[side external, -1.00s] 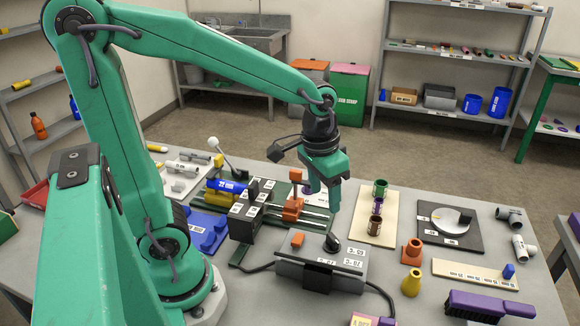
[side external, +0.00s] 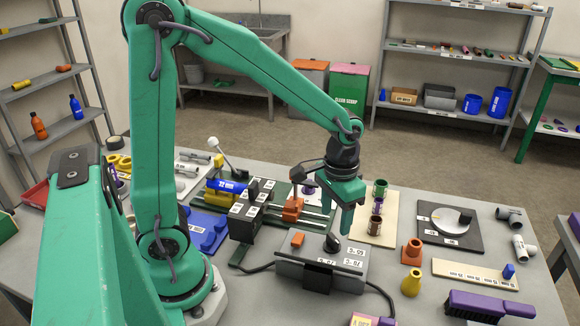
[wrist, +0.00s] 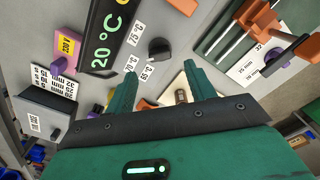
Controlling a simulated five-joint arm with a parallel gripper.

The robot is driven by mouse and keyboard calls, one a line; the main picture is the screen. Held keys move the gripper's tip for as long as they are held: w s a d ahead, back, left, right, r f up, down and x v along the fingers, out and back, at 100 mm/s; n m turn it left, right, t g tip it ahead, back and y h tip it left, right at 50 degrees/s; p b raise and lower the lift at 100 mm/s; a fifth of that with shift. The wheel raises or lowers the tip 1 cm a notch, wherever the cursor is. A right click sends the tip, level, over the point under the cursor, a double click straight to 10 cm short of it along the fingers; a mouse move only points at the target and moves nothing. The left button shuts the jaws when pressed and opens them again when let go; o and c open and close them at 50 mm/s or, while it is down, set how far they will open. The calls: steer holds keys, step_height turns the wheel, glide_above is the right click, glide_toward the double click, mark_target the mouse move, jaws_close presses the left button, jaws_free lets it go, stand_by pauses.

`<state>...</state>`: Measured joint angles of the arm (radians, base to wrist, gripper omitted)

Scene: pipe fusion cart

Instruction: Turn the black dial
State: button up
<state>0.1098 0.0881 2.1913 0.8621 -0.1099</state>
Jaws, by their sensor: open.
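The black dial (side external: 332,243) is a small knob on top of a grey control box (side external: 345,268), beside printed temperature labels. In the wrist view the dial (wrist: 159,48) lies just beyond my fingertips, near the middle. My gripper (side external: 343,220) points down above the dial, slightly to its right in the side view. In the wrist view my gripper (wrist: 160,70) has its two green fingers apart with nothing between them. I see no contact with the dial.
An orange block (side external: 297,239) sits on the box left of the dial. The fusion machine's orange clamp (side external: 293,208) is behind. A cream board (side external: 371,238) with stacked pipe pieces and an orange fitting (side external: 412,251) stand to the right. A display (wrist: 106,32) reads 20 °C.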

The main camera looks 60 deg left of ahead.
mark_target(334, 237)
steer(key=shift+f, duration=2.95)
steer(key=shift+c, duration=0.4)
steer(key=c, duration=0.9)
steer(key=shift+m, duration=0.4)
steer(key=m, duration=0.4)
steer(key=shift+m, duration=2.1)
